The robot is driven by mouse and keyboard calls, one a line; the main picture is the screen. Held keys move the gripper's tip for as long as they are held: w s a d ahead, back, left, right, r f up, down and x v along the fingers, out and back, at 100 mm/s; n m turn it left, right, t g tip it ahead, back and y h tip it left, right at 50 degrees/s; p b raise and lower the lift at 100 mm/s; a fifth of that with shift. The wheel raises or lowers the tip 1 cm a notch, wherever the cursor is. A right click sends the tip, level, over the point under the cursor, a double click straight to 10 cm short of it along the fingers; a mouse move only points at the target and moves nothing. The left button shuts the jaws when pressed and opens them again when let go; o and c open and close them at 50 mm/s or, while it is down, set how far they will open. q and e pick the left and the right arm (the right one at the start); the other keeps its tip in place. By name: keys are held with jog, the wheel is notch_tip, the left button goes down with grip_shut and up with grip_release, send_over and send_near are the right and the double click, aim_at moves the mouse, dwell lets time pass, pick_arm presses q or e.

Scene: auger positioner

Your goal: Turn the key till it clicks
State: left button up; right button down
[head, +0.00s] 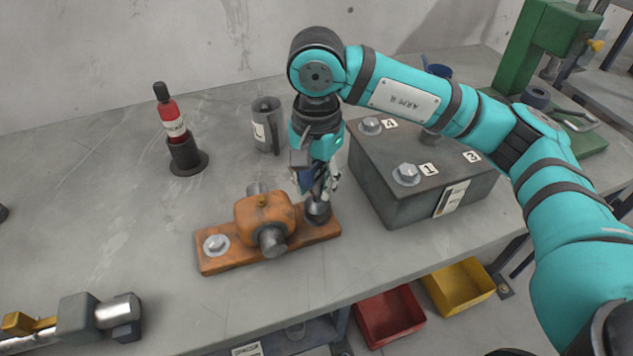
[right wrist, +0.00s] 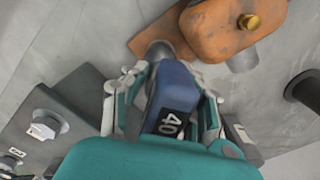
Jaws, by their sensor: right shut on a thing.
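The key is a blue block-shaped tool (right wrist: 172,85) with a dark label reading 40; a little of its blue shows in the head view (head: 306,178). My right gripper (head: 318,190) is shut on it, one finger on each side in the right wrist view (right wrist: 172,78). A grey socket end (head: 318,212) below the key stands at the right end of the orange base plate (head: 222,262). The bolt under it is hidden. The orange housing (head: 264,222) sits mid-plate, with a bare bolt head (head: 216,244) at the left end. My left gripper is not in view.
A grey metal box (head: 395,200) with numbered bolts stands close right of the gripper. A grey mug (head: 266,125) and a red bottle in a dark holder (head: 186,160) stand behind. A metal tool (head: 80,318) lies front left. Bins (head: 390,318) sit below the edge.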

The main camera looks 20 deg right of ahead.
jog(key=shift+r+p, duration=1.2)
jog(key=shift+r, duration=1.9)
